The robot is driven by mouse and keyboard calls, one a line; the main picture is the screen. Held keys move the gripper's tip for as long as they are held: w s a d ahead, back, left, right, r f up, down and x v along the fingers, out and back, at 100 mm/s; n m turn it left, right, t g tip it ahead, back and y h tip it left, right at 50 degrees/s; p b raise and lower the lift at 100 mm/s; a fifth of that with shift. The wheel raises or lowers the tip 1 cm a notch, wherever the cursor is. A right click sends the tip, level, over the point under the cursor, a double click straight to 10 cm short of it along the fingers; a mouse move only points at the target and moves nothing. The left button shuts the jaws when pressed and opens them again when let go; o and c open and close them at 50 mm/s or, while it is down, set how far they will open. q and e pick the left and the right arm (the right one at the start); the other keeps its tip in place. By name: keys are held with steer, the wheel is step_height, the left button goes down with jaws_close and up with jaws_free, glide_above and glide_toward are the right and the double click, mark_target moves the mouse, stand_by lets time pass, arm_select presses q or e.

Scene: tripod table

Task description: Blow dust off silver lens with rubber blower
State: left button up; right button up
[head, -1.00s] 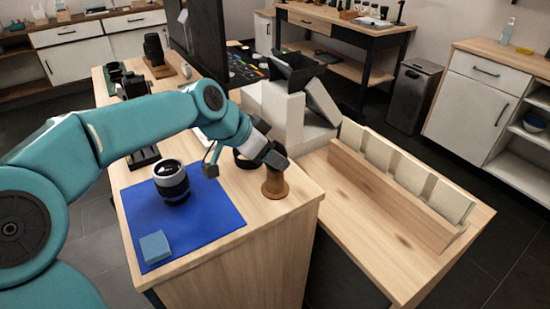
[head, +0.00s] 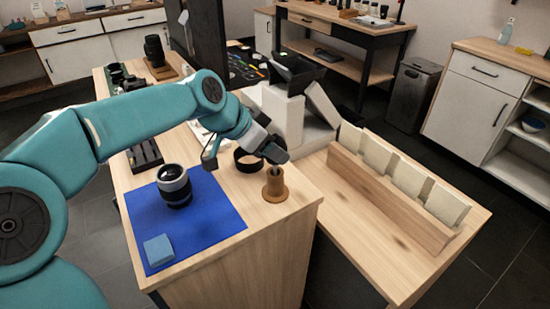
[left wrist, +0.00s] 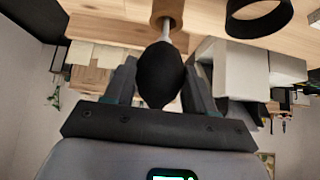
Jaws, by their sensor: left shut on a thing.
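The silver lens (head: 174,187), black with a silver band, stands upright on a blue mat (head: 215,219). My left gripper (head: 272,150) is to the right of the lens, above and behind a wooden holder (head: 275,185). In the left wrist view, it is shut on the black bulb of the rubber blower (left wrist: 160,76). The blower's pale nozzle (left wrist: 165,29) points towards the holder (left wrist: 167,11). In the head view the holder's top hole shows empty, and the blower is hard to tell from the gripper. My right gripper is not in view.
A blue-grey block (head: 158,250) lies at the mat's near corner. A black ring (head: 247,161) stands close behind the holder. White blocks (head: 283,115) are behind my gripper. A wooden rack with pale cards (head: 390,195) is at the right.

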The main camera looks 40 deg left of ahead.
arm_select(q)
steer(key=shift+r+p, duration=1.95)
steer(key=shift+r, duration=0.75)
